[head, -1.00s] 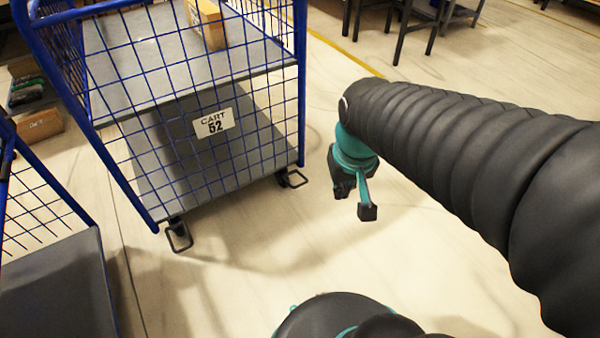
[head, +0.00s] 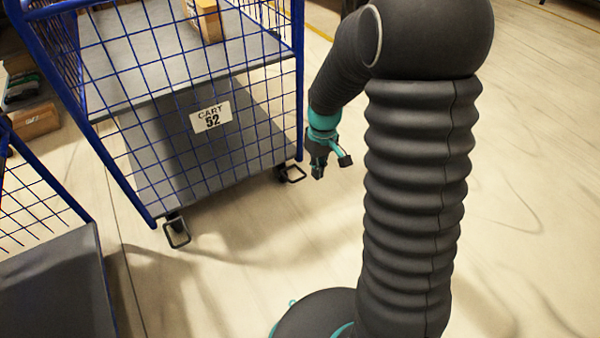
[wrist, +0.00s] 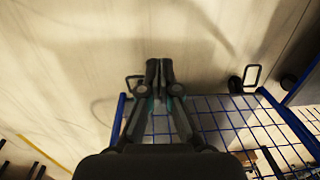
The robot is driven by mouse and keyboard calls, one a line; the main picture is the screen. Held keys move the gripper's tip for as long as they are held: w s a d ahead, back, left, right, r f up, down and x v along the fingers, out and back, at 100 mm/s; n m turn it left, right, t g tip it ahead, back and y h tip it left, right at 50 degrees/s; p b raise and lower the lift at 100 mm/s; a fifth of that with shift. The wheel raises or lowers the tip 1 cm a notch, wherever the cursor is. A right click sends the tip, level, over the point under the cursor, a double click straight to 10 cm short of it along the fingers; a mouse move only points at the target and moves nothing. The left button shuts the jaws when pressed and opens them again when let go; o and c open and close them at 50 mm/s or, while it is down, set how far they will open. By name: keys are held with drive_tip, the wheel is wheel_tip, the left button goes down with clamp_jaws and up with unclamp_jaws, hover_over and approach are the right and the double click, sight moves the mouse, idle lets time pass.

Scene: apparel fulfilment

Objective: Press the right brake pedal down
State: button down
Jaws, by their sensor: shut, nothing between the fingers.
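The blue wire cart labelled 52 (head: 213,119) has two black loop-shaped brake pedals at its near bottom corners. The right brake pedal (head: 291,174) sticks out low over the floor. It also shows in the wrist view (wrist: 134,84), left of the fingers. The left brake pedal (head: 177,234) shows in the wrist view (wrist: 252,75) too, at the right. My gripper (head: 318,172) is shut and empty, fingers pointing down. In the head view it appears just right of the right pedal, apart from it. Its fingertips (wrist: 160,66) are together in the wrist view.
A second blue cart (head: 55,285) stands at the lower left. A cardboard box (head: 207,20) sits on the top shelf of cart 52. Another box (head: 35,121) lies at the far left. The floor right of the cart is clear.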

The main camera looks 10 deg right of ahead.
drive_tip(key=w+f+n, duration=0.7)
drive_tip(key=w+f, duration=0.3)
drive_tip(key=f, duration=0.3)
drive_tip(key=n+t, duration=0.2)
drive_tip(key=n, duration=0.9)
hover_over(300, 179)
drive_tip(key=s+d, duration=0.1)
drive_tip(key=s, duration=0.2)
drive_tip(key=shift+w+r, duration=0.1)
drive_tip(key=shift+r, duration=0.2)
wheel_tip(300, 179, down, 14)
drive_tip(key=w, duration=0.2)
drive_tip(key=shift+w+a+r, duration=0.15)
drive_tip(key=shift+w+a, duration=0.1)
drive_tip(key=shift+a, duration=0.2)
drive_tip(key=shift+f+b, duration=0.2)
drive_tip(key=shift+b, duration=0.4)
